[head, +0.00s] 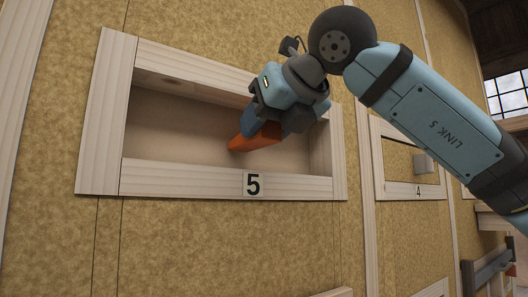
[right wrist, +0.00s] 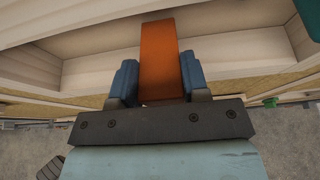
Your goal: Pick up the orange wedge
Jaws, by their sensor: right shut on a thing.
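The orange wedge (head: 252,138) is at the opening of the wooden wall niche labelled 5, in the head view. My right gripper (head: 262,126) reaches in from the upper right and is shut on the wedge. In the right wrist view the wedge (right wrist: 159,60) stands between the two blue fingers (right wrist: 159,80), with one finger at each side. Its narrow end points down and left in the head view. Part of the wedge is hidden by the fingers. I cannot tell whether it touches the niche floor. My left gripper is not in view.
The niche's pale wooden frame (head: 180,180) surrounds the gripper, with its lower board just below the wedge. The niche's left part is empty. Another niche, labelled 4 (head: 405,190), holds a grey block (head: 423,163) to the right. A grey rail (head: 487,272) is at lower right.

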